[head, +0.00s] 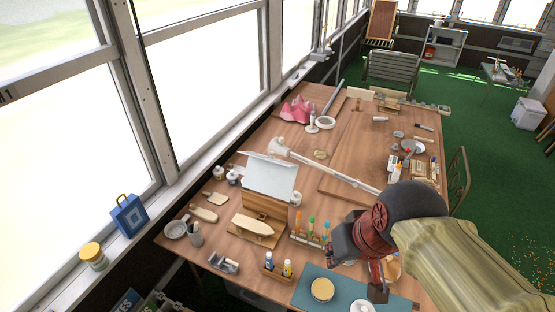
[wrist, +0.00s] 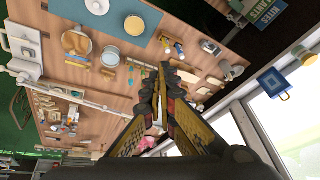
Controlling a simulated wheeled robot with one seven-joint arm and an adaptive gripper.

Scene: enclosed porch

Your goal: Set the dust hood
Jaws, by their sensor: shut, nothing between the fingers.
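A white jointed arm (head: 330,172) with a rounded, hood-like head (head: 279,146) at its left end spans the middle of the table. Its right end passes behind my arm. I take this for the dust hood. In the wrist view, a pale rod (wrist: 85,100) that looks like the same arm runs toward my fingers. My gripper (head: 344,242) is over the table's near right part, apart from the hood's head. In the wrist view my gripper (wrist: 160,72) has its fingers together and empty.
A wooden stand (head: 262,205) with a raised pale panel (head: 270,176) is left of my gripper. A rack of coloured tubes (head: 308,239) is close by. A teal mat (head: 310,287) holds a yellow-topped round thing. The wooden table (head: 270,133) is crowded; windows border its left.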

